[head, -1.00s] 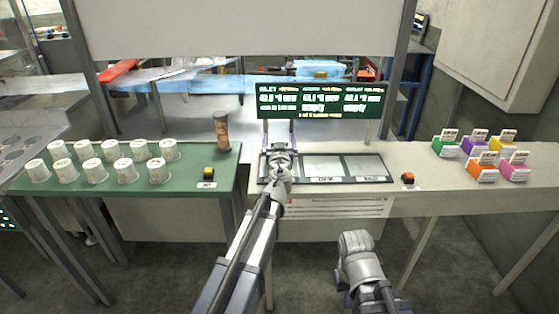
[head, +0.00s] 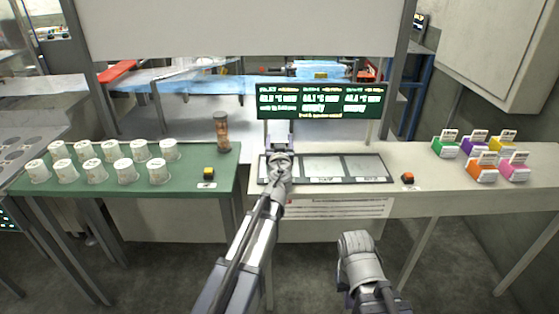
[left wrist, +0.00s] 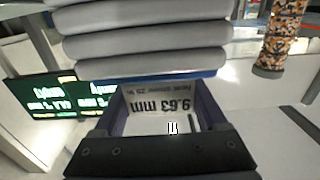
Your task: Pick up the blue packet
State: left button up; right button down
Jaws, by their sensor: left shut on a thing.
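My left gripper (head: 280,158) is over the left pad of the three-pad plate (head: 322,182) in the head view. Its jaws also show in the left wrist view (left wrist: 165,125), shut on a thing. A thin blue edge (left wrist: 200,77) between the jaws and the grey ribs fits the blue packet; the rest of it is hidden. A grey upright piece (head: 279,131) stands just above the gripper in front of the display; I cannot tell whether it is the packet. My right gripper (head: 355,242) hangs low in front of the counter, its jaw opening unclear.
A green display (head: 340,98) stands behind the plate. An orange button (head: 407,178) and several coloured card boxes (head: 482,170) are at right.

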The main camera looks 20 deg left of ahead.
pick_arm(q)
jog(key=shift+r, duration=0.1)
grip_shut()
notch_tip(320, 180, up, 10)
jog(key=p, duration=1)
